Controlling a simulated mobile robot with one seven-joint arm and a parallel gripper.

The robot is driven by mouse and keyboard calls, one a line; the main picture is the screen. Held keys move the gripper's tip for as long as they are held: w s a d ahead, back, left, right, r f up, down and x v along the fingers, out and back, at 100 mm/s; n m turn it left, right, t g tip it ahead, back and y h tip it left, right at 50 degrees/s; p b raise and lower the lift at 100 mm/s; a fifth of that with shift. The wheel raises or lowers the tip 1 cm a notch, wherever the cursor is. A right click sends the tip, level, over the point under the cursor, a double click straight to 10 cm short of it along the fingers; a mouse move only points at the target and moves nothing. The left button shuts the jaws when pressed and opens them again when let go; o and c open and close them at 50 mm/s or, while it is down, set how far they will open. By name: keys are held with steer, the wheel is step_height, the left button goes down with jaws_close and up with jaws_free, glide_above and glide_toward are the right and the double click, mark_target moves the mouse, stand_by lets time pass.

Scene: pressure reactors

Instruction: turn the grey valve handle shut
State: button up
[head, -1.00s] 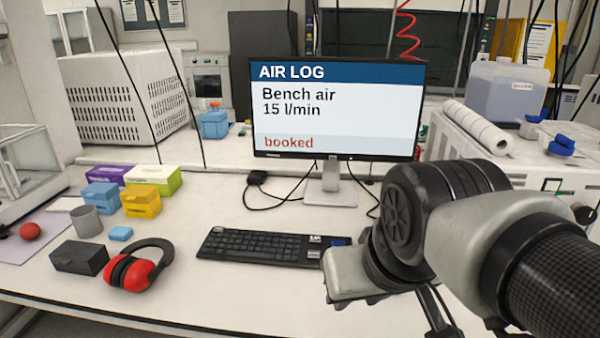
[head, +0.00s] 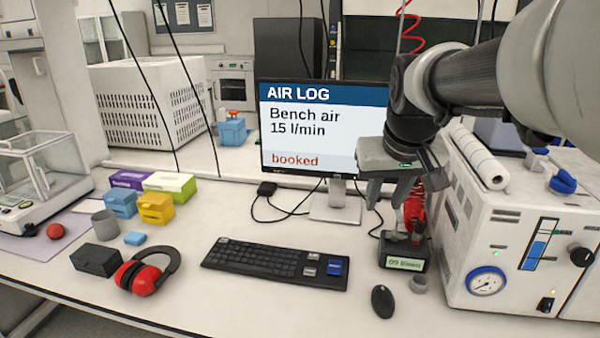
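I cannot make out a grey valve handle for certain in the head view. A white instrument box (head: 470,225) at the right carries a blue knob (head: 563,182) on top, a round gauge (head: 487,282) and a black knob (head: 581,257) on its front. My gripper (head: 390,195) points down in front of the monitor's lower right corner, left of the box. Its fingers look apart, with nothing seen between them. My arm reaches in from the upper right and covers part of the background.
Below my gripper stands a black device (head: 404,252) with a green label and a red part. The monitor (head: 320,125) reads "Bench air 15 l/min, booked". Red earmuffs (head: 145,272) lie left.

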steer(key=w+d+r+p, duration=0.1)
steer(key=w+d+p, duration=0.2)
steer(key=w+d, duration=0.45)
steer(key=m+g+p, duration=0.1)
steer(key=p, duration=0.2)
glide_toward(400, 211)
steer(key=p+x, duration=0.1)
steer(key=x, duration=0.8)
steer(key=shift+w+r, duration=0.15)
steer(key=shift+w, duration=0.05)
jaws_close()
